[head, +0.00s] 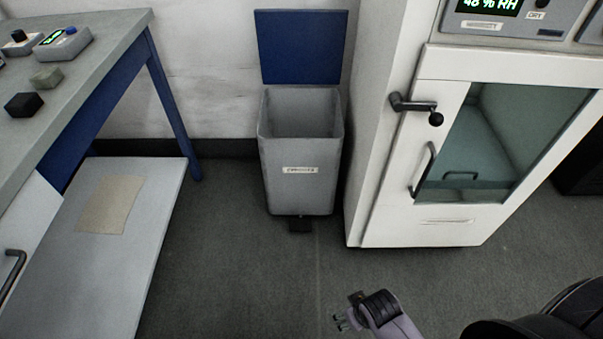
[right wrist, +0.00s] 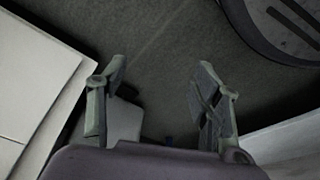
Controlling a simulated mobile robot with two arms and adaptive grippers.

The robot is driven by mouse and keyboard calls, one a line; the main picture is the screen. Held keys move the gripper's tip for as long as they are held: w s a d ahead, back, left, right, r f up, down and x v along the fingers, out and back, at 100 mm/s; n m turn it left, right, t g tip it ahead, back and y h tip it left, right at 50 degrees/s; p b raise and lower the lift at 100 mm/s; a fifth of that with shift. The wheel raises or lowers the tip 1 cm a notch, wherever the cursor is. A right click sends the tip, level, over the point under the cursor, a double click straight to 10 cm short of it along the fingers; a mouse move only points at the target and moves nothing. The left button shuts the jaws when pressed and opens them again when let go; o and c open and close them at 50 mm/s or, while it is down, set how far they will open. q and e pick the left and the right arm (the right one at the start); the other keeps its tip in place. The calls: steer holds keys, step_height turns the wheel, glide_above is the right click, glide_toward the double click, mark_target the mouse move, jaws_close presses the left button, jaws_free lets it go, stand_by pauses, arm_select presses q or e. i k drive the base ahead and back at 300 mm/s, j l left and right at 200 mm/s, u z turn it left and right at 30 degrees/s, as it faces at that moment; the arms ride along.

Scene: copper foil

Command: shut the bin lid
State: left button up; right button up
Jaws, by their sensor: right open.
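The grey bin (head: 299,180) stands on the floor against the back wall, between the workbench and the white cabinet. Its blue lid (head: 301,46) is open and stands upright behind the bin's rim, near the wall. The inside of the bin looks empty as far as it shows. A black pedal (head: 300,225) sticks out at its foot. My right gripper (head: 340,321) is low at the bottom of the head view, in front of the bin and well apart from it. In the right wrist view its two fingers (right wrist: 158,95) are spread with nothing between them. My left gripper does not show.
A white cabinet (head: 420,232) with a glass door and a black handle stands close to the bin's right. A bench (head: 90,60) with blue legs and a low shelf (head: 140,240) is at left. The grey floor (head: 230,280) before the bin is clear.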

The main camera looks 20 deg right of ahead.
mark_target(296, 46)
steer(key=i+l+u, duration=0.1)
steer(key=i+u, duration=0.3)
steer(key=i, duration=0.85)
